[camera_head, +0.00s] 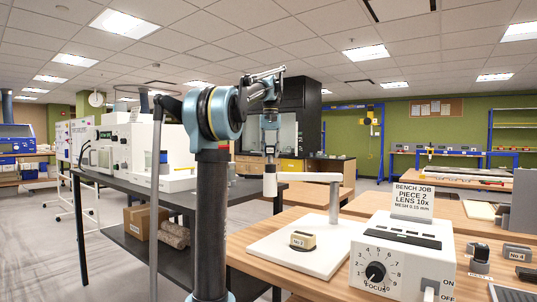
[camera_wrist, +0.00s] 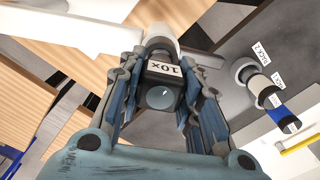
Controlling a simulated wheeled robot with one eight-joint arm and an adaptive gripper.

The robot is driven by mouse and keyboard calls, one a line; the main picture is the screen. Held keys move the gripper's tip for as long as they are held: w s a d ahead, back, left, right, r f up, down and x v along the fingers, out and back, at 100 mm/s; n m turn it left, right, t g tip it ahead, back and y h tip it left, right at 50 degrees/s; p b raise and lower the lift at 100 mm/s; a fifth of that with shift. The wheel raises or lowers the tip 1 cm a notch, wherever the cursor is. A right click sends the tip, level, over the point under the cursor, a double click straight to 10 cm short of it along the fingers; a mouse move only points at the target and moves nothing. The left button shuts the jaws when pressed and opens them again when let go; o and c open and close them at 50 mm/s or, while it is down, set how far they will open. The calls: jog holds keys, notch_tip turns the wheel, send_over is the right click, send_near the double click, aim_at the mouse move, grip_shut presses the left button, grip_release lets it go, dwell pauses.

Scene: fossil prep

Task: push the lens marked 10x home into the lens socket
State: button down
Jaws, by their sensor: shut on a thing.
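The lens marked 10x (camera_wrist: 162,71) is a dark block with a white label and a round glass face, seen in the wrist view. My gripper (camera_wrist: 163,58) is shut on it, one blue-grey finger on each side. Just beyond the lens is the white tube (camera_wrist: 160,37) at the end of the stand's arm. In the head view my gripper (camera_head: 270,147) points down right above this white tube (camera_head: 270,182). The socket opening is hidden, and I cannot tell whether the lens touches it or sits partly in it.
A white focus box (camera_head: 402,260) with a knob and a job sign (camera_head: 412,202) stands to the right. In the wrist view, a blue-banded cylinder (camera_wrist: 278,113) lies at right.

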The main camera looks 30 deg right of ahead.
jog(key=shift+f, duration=0.25)
jog(key=shift+f, duration=1.15)
jog(key=shift+r, duration=0.15)
jog(key=shift+r, duration=1.35)
jog(key=shift+f, duration=0.2)
dwell(0.6)
jog(key=shift+f, duration=1.3)
jog(key=shift+r, duration=0.1)
jog(key=shift+r, duration=1.4)
